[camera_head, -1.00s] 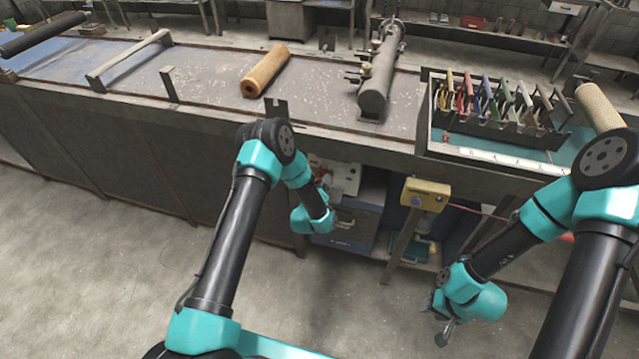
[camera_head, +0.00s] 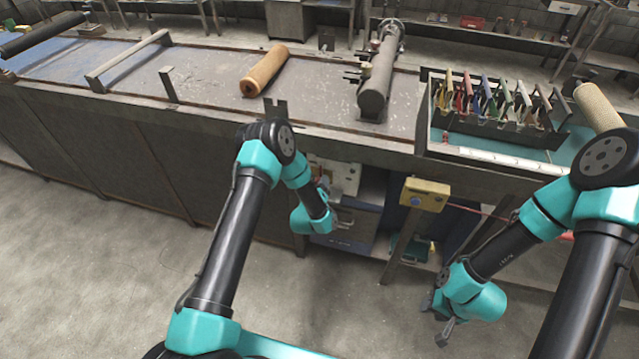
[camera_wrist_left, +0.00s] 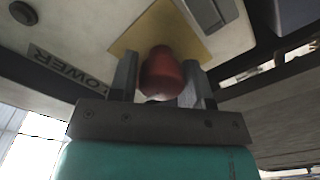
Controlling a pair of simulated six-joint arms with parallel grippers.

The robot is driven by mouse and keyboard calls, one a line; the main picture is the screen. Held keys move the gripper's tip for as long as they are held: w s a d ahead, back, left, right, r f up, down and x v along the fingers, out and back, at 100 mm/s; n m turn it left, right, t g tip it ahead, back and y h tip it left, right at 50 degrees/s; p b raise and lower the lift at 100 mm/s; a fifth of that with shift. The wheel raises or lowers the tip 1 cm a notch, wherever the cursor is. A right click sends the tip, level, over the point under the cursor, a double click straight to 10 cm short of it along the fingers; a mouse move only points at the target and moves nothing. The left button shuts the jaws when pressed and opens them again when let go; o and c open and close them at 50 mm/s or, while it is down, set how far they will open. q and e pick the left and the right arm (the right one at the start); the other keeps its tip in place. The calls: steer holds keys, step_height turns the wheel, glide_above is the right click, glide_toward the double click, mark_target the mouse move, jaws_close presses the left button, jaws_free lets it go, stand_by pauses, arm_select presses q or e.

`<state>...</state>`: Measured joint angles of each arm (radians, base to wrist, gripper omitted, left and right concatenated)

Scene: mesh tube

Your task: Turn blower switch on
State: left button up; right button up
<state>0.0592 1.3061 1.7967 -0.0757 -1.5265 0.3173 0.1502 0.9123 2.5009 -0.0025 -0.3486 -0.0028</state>
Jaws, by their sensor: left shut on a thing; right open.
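The blower switch shows as a red knob (camera_wrist_left: 161,74) on a yellow plate (camera_wrist_left: 192,36) in the left wrist view. The plate sits on a pale panel (camera_wrist_left: 75,30) with lettering that reads in part "LOWER". In the head view this panel (camera_head: 345,178) is under the bench edge, partly behind my left arm. My left gripper (camera_wrist_left: 160,78) has one finger on each side of the red knob and is shut on it; it shows in the head view (camera_head: 325,180) only in part. My right gripper (camera_head: 442,322) hangs low at the right, open and empty.
A yellow box with a blue button (camera_head: 425,194) is mounted under the bench, right of the panel. The bench (camera_head: 215,85) holds an orange roll (camera_head: 264,71), a grey metal tube (camera_head: 378,75) and a rack of coloured tools (camera_head: 495,105). The floor in front is clear.

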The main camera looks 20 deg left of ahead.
arm_select(q)
steer(key=shift+a+m, duration=0.2)
steer(key=shift+m, duration=0.6)
steer(key=shift+c, duration=0.3)
steer(key=shift+m, duration=1.3)
steer(key=m, duration=0.4)
steer(key=shift+r+m, duration=0.1)
steer(key=shift+m, duration=0.3)
steer(key=shift+d+m, duration=0.1)
steer(key=shift+m, duration=3.6)
steer(key=shift+w+d+m, duration=0.1)
steer(key=shift+m, duration=0.7)
steer(key=o, duration=0.6)
steer(key=shift+r, duration=0.1)
steer(key=shift+c, duration=0.2)
steer(key=o, duration=0.4)
steer(key=shift+c, duration=0.2)
